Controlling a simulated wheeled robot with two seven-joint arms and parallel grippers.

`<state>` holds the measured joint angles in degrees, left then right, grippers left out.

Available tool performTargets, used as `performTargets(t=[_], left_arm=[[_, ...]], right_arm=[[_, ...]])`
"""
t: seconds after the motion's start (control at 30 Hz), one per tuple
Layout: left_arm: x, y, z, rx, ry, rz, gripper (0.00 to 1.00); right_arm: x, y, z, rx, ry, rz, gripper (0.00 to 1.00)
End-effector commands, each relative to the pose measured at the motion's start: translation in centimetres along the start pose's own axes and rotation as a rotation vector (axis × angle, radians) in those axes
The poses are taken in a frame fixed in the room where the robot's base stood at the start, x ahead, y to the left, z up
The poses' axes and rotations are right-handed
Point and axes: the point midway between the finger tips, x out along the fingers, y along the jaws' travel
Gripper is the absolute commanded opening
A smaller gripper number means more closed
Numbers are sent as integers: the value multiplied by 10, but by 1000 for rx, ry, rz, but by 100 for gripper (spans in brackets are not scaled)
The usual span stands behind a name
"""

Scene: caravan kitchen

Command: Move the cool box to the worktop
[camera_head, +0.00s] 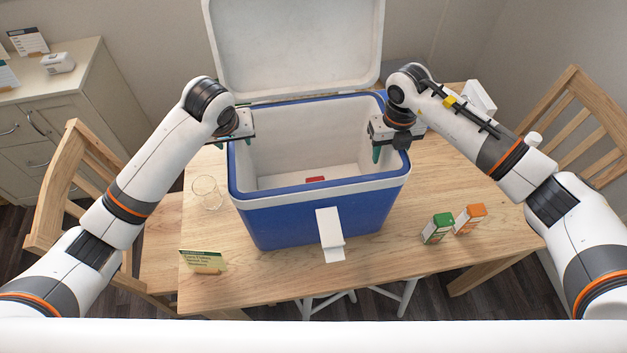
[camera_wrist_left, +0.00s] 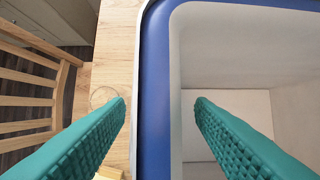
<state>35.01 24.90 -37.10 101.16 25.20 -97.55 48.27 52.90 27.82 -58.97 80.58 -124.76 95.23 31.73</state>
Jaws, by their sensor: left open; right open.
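The blue cool box (camera_head: 300,220) stands on the wooden table with its white lid (camera_head: 295,45) raised at the back. Inside it is pale, with a small red item (camera_head: 315,179) on the floor. My left gripper (camera_head: 240,140) is open at the left wall. In the left wrist view its teal fingers (camera_wrist_left: 160,105) are apart, one on each side of the blue rim (camera_wrist_left: 153,100). My right gripper (camera_head: 384,146) is open at the right wall, with one teal finger showing inside the box; its other finger is mostly hidden. A pale worktop (camera_head: 75,62) tops the drawer unit at the left.
On the table (camera_head: 290,281) are a clear glass (camera_head: 206,193), a small card (camera_head: 203,262), a green carton (camera_head: 437,228) and an orange carton (camera_head: 470,218). Wooden chairs stand left (camera_head: 62,190) and right (camera_head: 575,115). Cards and a small white item (camera_head: 58,63) occupy the worktop's back.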

Motion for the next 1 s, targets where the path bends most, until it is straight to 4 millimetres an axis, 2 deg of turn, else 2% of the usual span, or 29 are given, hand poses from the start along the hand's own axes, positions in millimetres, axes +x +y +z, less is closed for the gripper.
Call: performTargets(t=[0.37, 0.67, 0.7, 1.0], left_arm=[[4, 0, 0, 0, 0, 0, 49], [4, -1, 0, 1, 0, -3, 0], [4, -1, 0, 1, 0, -3, 0], [4, -1, -1, 1, 1, -3, 0]], right_arm=[[4, 0, 0, 0, 0, 0, 52], [4, 0, 0, 0, 0, 0, 3], [4, 0, 0, 0, 0, 0, 0], [4, 0, 0, -1, 0, 4, 0]])
